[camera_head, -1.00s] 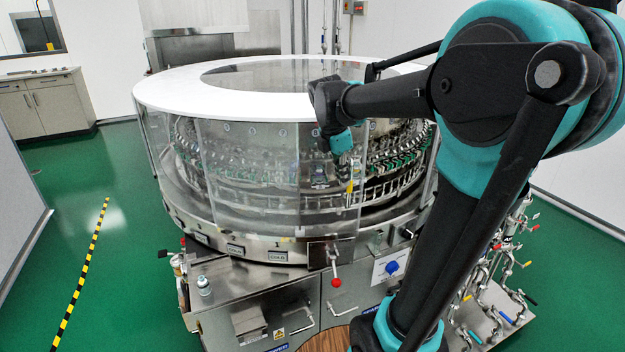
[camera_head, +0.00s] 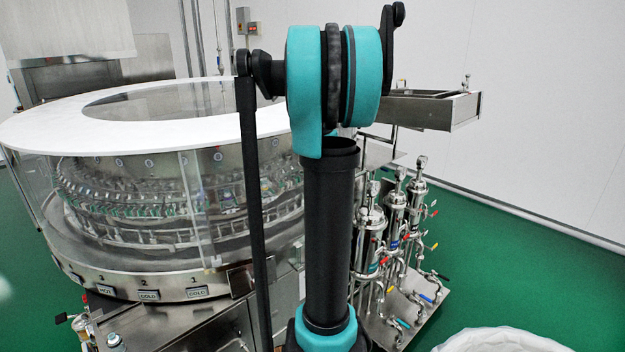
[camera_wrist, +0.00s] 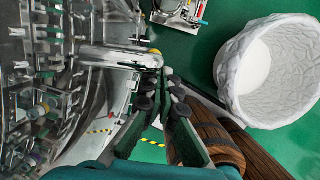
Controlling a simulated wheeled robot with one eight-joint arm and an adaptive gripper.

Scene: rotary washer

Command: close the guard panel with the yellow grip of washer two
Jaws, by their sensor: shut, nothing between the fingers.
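The round washer (camera_head: 150,125) with a white ring top and clear guard panels fills the left of the head view. Clear guard panel (camera_head: 95,200) curves round its front, and rows of fittings show through it. My arm hides the washer's right side, and no yellow grip is clear in the head view. In the wrist view a small yellow spot (camera_wrist: 155,51), perhaps the grip, shows at the end of a pale bar (camera_wrist: 110,57), just beyond my fingertips. My gripper (camera_wrist: 166,82) is shut and empty; contact with the bar cannot be told.
A white-lined bin (camera_wrist: 285,70) stands at the right of the wrist view, beside a wooden barrel-like thing (camera_wrist: 208,140). Metal filter housings with valves (camera_head: 400,225) stand right of my arm. Green floor (camera_head: 500,265) is clear farther right.

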